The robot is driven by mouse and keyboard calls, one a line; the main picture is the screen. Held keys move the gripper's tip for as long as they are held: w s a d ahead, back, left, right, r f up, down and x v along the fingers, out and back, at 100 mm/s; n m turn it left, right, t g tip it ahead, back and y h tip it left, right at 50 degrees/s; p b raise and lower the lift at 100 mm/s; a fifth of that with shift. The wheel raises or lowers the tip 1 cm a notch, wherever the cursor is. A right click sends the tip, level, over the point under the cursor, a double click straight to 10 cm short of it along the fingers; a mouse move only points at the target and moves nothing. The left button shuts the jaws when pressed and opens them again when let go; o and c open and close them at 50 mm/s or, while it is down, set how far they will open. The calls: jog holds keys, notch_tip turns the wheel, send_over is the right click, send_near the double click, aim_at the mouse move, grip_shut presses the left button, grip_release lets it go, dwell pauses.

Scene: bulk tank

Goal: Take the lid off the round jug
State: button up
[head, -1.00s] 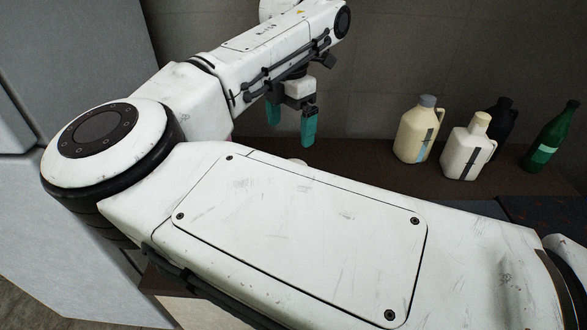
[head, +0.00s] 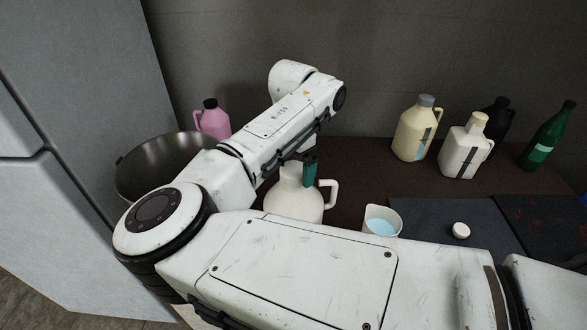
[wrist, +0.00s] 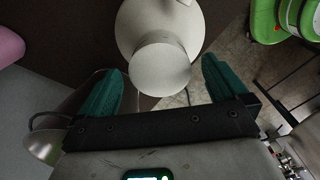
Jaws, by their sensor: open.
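The round jug (head: 294,205) is white with a handle on its right side. It stands upright on the dark counter, partly covered by my arm. Its lid is hidden behind my forearm and finger in the head view. In the wrist view a pale round lid (wrist: 160,70) lies between my two teal fingers, with the jug's body (wrist: 135,30) beyond it. My gripper (head: 308,170) is at the top of the jug; in the wrist view it (wrist: 163,72) is open around the lid, with a gap on each side.
A metal pan (head: 160,165) and a pink jug (head: 213,120) stand left of my arm. A measuring cup with blue liquid (head: 382,222) stands right of the round jug, and a small white cap (head: 461,230) lies on a dark mat (head: 430,215). Several bottles line the back right.

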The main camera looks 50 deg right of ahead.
jog(key=c, duration=1.1)
